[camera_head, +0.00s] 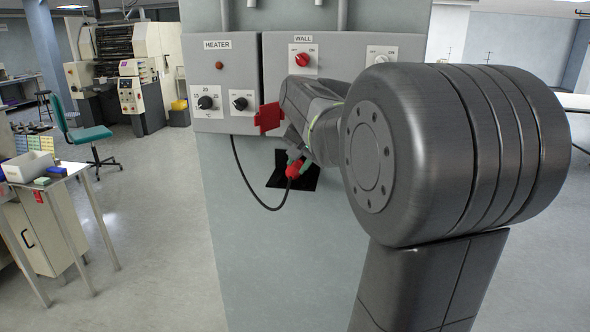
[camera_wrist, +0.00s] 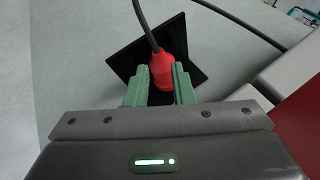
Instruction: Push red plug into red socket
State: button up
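The red plug (camera_head: 292,171) hangs on a black cable (camera_head: 250,196) in front of the grey panel, below the switch boxes. My gripper (camera_head: 296,158) is at the plug. In the wrist view, its green fingers (camera_wrist: 161,88) lie close against both sides of the plug (camera_wrist: 162,68), with no clear gap, so it looks shut on it. A black holder (camera_head: 310,181) is right behind the plug; I cannot tell whether they touch. The red socket's opening is not visible, perhaps hidden by my arm.
The heater box (camera_head: 222,117) and wall box (camera_head: 330,46) with knobs are mounted above the plug. The grey panel (camera_head: 245,270) below is clear. A table (camera_head: 62,172) with a white bin stands at the left. My arm covers the right side.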

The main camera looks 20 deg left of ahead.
aim_at(291, 175)
jog(key=p+x, duration=0.1)
jog(key=x, duration=0.4)
jog(key=shift+s+f, duration=0.15)
dwell(0.3)
grip_shut()
